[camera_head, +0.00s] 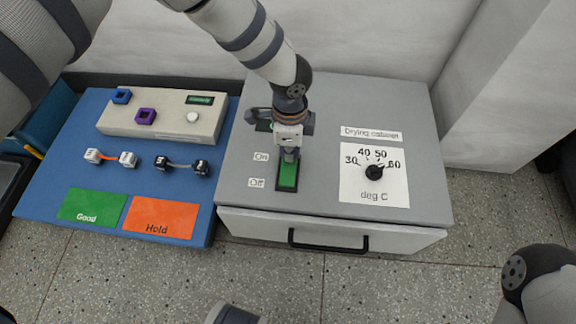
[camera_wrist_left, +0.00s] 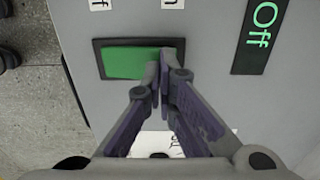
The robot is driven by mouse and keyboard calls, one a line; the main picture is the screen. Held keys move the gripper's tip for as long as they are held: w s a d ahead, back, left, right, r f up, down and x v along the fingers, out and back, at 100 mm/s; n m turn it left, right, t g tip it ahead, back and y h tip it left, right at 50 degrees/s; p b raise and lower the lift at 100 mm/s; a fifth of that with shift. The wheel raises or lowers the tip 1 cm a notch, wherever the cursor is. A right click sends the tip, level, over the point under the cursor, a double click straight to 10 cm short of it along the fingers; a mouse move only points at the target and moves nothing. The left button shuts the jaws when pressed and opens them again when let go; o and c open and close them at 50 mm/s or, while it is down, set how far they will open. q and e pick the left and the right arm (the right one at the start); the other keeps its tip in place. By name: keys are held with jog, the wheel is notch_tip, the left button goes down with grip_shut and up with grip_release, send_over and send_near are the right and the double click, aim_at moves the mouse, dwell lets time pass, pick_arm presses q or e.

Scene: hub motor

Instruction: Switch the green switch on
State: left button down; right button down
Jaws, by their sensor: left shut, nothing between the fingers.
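The green switch (camera_head: 288,176) is a rectangular rocker in a dark frame on top of the grey drying cabinet (camera_head: 419,140), beside the labels On and Off. My left gripper (camera_head: 290,154) points down at the On end of the switch, its fingers shut and empty. The left wrist view shows the green switch (camera_wrist_left: 128,63) with the fingertips (camera_wrist_left: 164,68) over its On end, hiding part of it. I cannot tell whether they touch. A dark display (camera_wrist_left: 261,38) reads Off in green. My right gripper is not in view.
A dial (camera_head: 374,172) with temperature marks is on the cabinet's right, and a black handle (camera_head: 328,245) is on its front. On the left, a blue board (camera_head: 50,170) bears a beige box (camera_head: 165,119), small parts, and green and orange areas. A wall stands behind.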

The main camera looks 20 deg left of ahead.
pick_arm(q)
jog(key=shift+f, duration=0.6)
jog(key=shift+r+p, duration=1.9)
jog(key=shift+r, duration=1.7)
